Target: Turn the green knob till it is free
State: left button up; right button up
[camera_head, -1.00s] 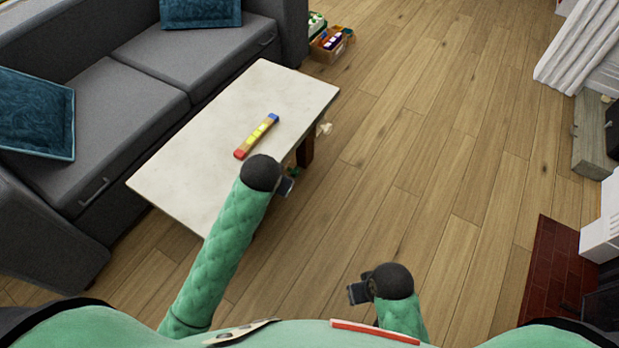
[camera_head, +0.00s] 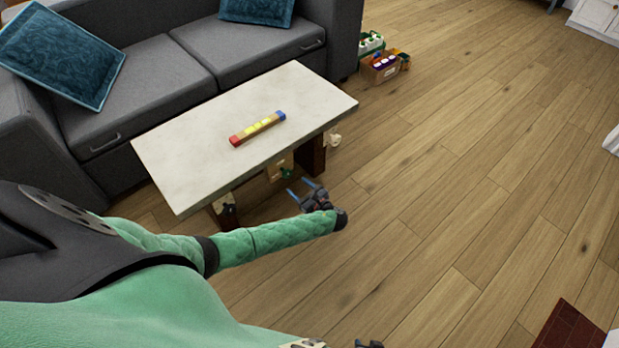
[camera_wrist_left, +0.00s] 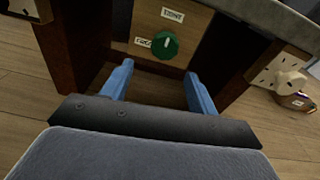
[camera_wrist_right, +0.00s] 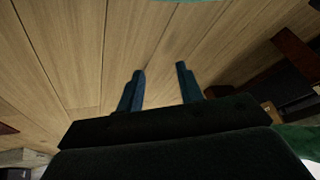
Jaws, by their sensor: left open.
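The green knob (camera_wrist_left: 165,45) is round, with a white line near its top, and sits on a wooden panel (camera_wrist_left: 185,18) under the table. Small white labels are above it and to its left; I cannot read them surely. In the head view the knob (camera_head: 287,173) is small, under the table's near side. My left gripper (camera_head: 300,186) is open and points at the panel. In the left wrist view its fingers (camera_wrist_left: 158,70) are apart, short of the knob, with nothing between them. My right gripper (camera_wrist_right: 160,70) is open and empty over bare floor.
The pale tabletop (camera_head: 190,160) overhangs the panel and carries a coloured bar (camera_head: 258,129). A dark table leg (camera_head: 313,155) stands right of the panel. A cream knob (camera_wrist_left: 290,82) is on a plate at the right.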

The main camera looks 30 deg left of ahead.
aim_at(289, 175)
pick_arm(q)
jog(key=shift+w+a+r+m+t+y+b, duration=0.15)
jog(key=shift+w+a+m, duration=0.4)
jog(key=shift+a+m, duration=0.6)
jog(key=shift+w+a+r+m+t+y+b, duration=0.15)
jog(key=shift+w+a+m, duration=0.4)
jog(key=shift+a+m, duration=0.55)
jog(key=shift+w+a+r+m+y+b, duration=0.15)
jog(key=shift+w+a+m, duration=0.55)
jog(key=shift+a, duration=0.7)
pick_arm(e)
jog(key=shift+w+d+r+t, duration=0.1)
jog(key=shift+w+r+t, duration=0.1)
jog(key=shift+w+t, duration=0.45)
jog(key=shift+w+r+t, duration=0.2)
jog(key=shift+w+t, duration=0.25)
jog(key=shift+w, duration=0.4)
pick_arm(q)
jog(key=shift+s, duration=0.15)
pick_arm(e)
jog(key=shift+y, duration=0.3)
pick_arm(q)
jog(key=c, duration=1)
